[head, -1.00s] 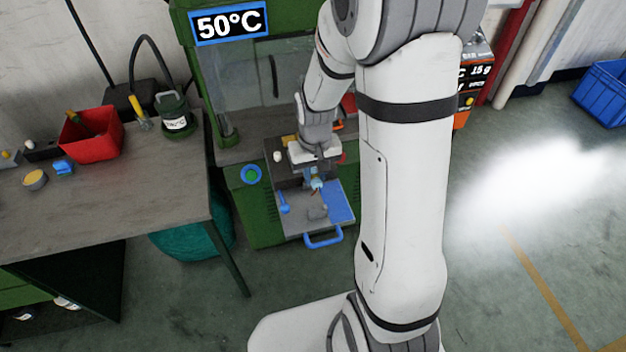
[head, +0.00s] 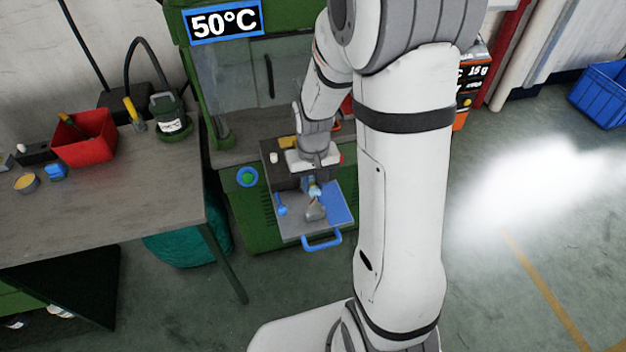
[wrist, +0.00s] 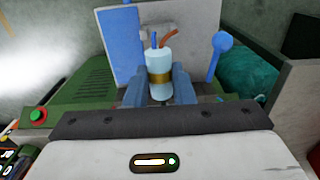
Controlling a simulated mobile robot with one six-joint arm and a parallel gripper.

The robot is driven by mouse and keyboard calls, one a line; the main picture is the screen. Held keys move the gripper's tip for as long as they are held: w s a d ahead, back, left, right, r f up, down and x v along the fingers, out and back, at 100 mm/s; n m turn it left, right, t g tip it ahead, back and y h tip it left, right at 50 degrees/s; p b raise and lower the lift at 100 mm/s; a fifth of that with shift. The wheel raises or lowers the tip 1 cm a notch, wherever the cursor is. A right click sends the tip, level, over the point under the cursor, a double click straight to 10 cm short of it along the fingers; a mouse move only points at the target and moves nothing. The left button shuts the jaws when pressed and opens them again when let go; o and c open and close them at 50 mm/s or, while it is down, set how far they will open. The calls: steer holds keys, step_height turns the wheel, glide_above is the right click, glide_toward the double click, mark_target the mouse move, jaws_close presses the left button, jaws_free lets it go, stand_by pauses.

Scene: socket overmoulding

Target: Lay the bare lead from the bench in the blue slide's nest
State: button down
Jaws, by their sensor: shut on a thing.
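My gripper (head: 314,188) hangs over the pulled-out blue slide (head: 339,203) at the front of the green press. In the wrist view its two blue-grey fingers (wrist: 160,88) are shut on the bare lead (wrist: 159,66), a pale cylinder with a brass band. A blue and an orange wire stick out of its far end. In the head view the lead (head: 315,193) shows small below the fingers. A grey block (head: 316,211) on the slide is partly in view. The nest is not clearly seen, and I cannot tell whether the lead touches the slide.
The slide's blue handle (head: 322,240) faces outward. The bench (head: 110,215) on the left carries a red bin (head: 84,139). The press (head: 245,205) rises behind.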

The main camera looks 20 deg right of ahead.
steer(key=shift+f+b, duration=2.3)
steer(key=shift+f, duration=0.7)
steer(key=c, duration=1.2)
jaws_free()
steer(key=shift+o, duration=0.2)
steer(key=shift+r, duration=3.95)
